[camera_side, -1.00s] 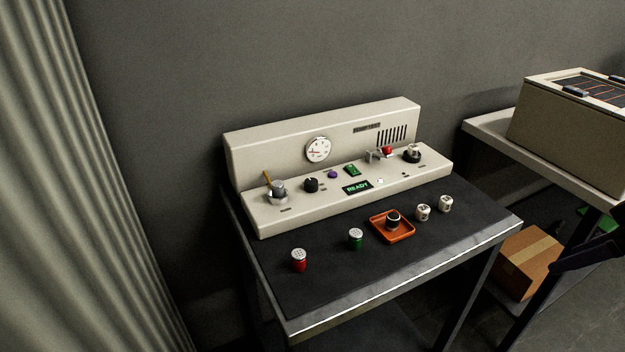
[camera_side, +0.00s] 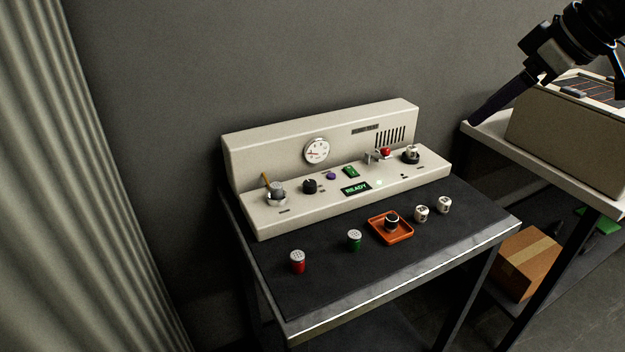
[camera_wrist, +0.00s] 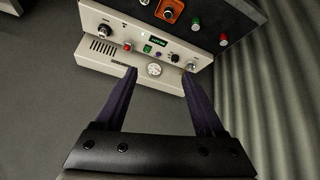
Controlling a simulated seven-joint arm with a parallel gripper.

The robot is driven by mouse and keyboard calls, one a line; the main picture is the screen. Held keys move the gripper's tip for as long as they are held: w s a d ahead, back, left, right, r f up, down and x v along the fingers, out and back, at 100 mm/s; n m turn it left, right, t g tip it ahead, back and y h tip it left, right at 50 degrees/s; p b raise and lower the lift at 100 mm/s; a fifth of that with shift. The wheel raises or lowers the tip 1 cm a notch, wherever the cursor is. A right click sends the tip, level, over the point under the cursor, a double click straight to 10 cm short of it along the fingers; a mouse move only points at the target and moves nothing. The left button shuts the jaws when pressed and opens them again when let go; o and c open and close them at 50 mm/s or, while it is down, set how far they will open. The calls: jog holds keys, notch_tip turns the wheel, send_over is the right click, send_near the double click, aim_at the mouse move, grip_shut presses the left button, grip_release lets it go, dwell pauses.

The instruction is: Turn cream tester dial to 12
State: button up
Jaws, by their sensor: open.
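The cream tester (camera_side: 330,203) stands at the back of a dark table. A black knob (camera_side: 309,186) sits on its sloped panel, left of a purple button; the wrist view also shows this knob (camera_wrist: 173,57). A round white gauge (camera_side: 317,151) with a needle is on the upright back; its figures are too small to read. I cannot make out any numbers around the knob. My gripper (camera_wrist: 160,69) is open and empty, its dark purple fingers apart. In the side view it is at the upper right, far from the tester, with one finger mostly visible.
An orange tray (camera_side: 405,238), shakers and white cubes stand in front. A cream box (camera_side: 560,135) is right.

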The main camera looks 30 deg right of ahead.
jog(key=w+a+n, duration=0.1)
jog(key=w+a, duration=0.1)
jog(key=w, duration=0.6)
jog(key=n+g+y, duration=0.1)
jog(key=n+g, duration=0.1)
jog(key=g, duration=0.1)
send_over(311, 183)
jog(key=s+d, duration=0.3)
jog(key=s, duration=0.2)
notch_tip(311, 183, down, 15)
jog(key=x, duration=1.3)
jog(key=shift+w+a+f, duration=0.15)
jog(key=shift+a, duration=0.15)
grip_shut()
